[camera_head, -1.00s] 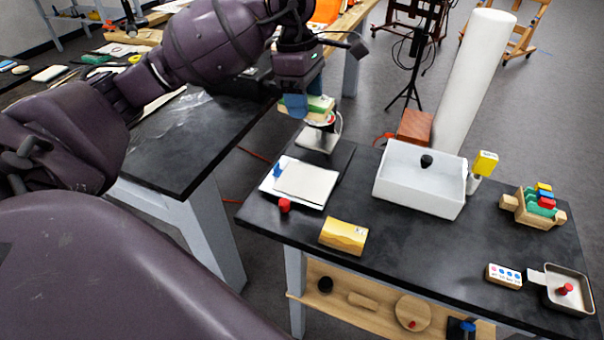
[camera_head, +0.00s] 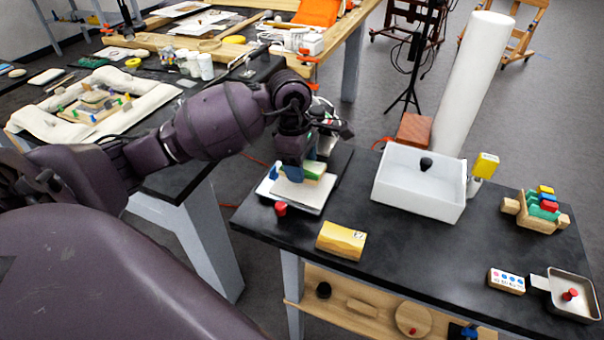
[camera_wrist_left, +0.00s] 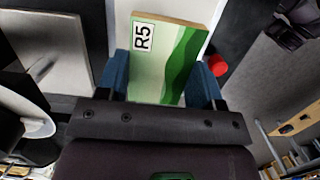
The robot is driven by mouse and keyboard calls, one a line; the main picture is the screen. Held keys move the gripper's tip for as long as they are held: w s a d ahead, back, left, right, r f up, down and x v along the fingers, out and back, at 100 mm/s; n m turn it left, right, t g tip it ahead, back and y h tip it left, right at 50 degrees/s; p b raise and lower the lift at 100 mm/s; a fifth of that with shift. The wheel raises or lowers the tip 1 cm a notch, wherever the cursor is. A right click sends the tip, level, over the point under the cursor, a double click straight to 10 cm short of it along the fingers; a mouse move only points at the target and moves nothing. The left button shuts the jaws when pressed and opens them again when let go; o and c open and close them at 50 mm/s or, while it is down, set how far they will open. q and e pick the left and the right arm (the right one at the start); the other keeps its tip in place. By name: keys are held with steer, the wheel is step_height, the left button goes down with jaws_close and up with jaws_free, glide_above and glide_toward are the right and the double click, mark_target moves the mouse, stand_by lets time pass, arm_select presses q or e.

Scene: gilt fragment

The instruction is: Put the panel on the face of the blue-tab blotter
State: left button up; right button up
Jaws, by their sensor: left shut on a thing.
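My left gripper (camera_head: 292,174) is shut on the panel (camera_head: 312,170), a thin block with a green and pale wavy face and wooden edges. In the left wrist view the panel (camera_wrist_left: 172,60) shows an R5 label and sits between the blue fingers. The blue-tab blotter (camera_head: 312,204), a white pad, lies on the dark table below the gripper. The panel and gripper cover much of it, and its tab is hard to make out. Whether the panel touches it, I cannot tell. A dark part of mine, perhaps the right gripper, shows unclearly at the wrist view's upper right.
A red knob (camera_head: 280,209) stands by the blotter's near edge. A yellow box (camera_head: 341,241) lies closer to me. A white open bin (camera_head: 420,190) stands to the right, with a toy-like rack (camera_head: 536,207) and a metal tray (camera_head: 574,294) beyond. The table's middle is clear.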

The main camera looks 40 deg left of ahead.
arm_select(q)
step_height(320, 180, down, 3)
steer(key=shift+r, duration=0.1)
steer(key=shift+f, duration=0.3)
steer(key=shift+f, duration=0.1)
steer(key=o, duration=0.9)
steer(key=shift+r, duration=0.2)
steer(key=r, duration=0.4)
steer(key=a+r, duration=0.1)
steer(key=r, duration=0.6)
steer(key=shift+s+a+r+p, duration=0.2)
steer(key=shift+a+r+p, duration=0.15)
steer(key=shift+r, duration=0.05)
